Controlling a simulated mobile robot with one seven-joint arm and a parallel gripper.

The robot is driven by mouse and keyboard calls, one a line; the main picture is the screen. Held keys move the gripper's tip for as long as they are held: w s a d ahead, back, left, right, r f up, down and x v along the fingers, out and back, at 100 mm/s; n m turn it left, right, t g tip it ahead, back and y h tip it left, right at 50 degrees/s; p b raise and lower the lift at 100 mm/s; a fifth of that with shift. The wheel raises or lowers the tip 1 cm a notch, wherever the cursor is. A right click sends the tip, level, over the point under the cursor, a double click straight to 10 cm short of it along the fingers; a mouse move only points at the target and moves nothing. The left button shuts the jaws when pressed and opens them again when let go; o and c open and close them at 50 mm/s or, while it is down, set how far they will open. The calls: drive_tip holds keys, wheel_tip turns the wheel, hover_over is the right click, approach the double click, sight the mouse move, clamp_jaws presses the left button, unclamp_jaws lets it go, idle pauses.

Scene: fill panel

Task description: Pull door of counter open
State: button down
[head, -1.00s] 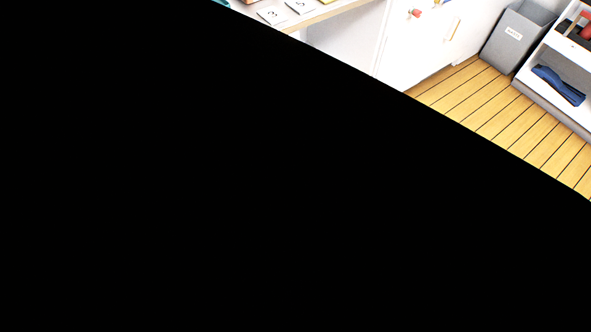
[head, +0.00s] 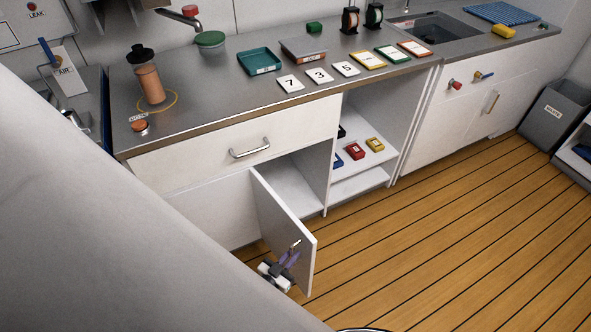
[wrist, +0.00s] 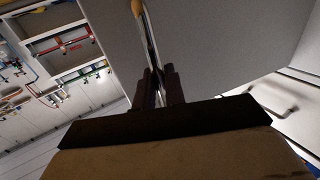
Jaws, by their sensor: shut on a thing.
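The white counter door (head: 285,228) stands swung well out from the counter front, with an open compartment (head: 296,188) showing beside it. My gripper (head: 291,258) is at the door's lower outer part, near its free edge. It is shut on a thin, bar-like handle (head: 296,244). In the wrist view the fingers (wrist: 160,88) close around this narrow pale strip (wrist: 151,40), beside the broad grey door panel (wrist: 220,50). The exact contact is dark and partly hidden by the fingers.
A closed drawer (head: 240,143) is above the door. Open shelves (head: 362,165) with small coloured boxes are to the right. The wooden floor (head: 420,250) in front is clear. A grey bin (head: 555,115) stands at the far right. My arm covers the lower left.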

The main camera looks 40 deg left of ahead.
drive_tip(key=shift+a+r, duration=0.1)
drive_tip(key=shift+a, duration=0.1)
drive_tip(key=c, duration=1.6)
unclamp_jaws()
drive_tip(key=shift+s+d, duration=0.1)
drive_tip(key=s+b, duration=0.2)
drive_tip(key=s, duration=0.5)
drive_tip(key=shift+s, duration=0.2)
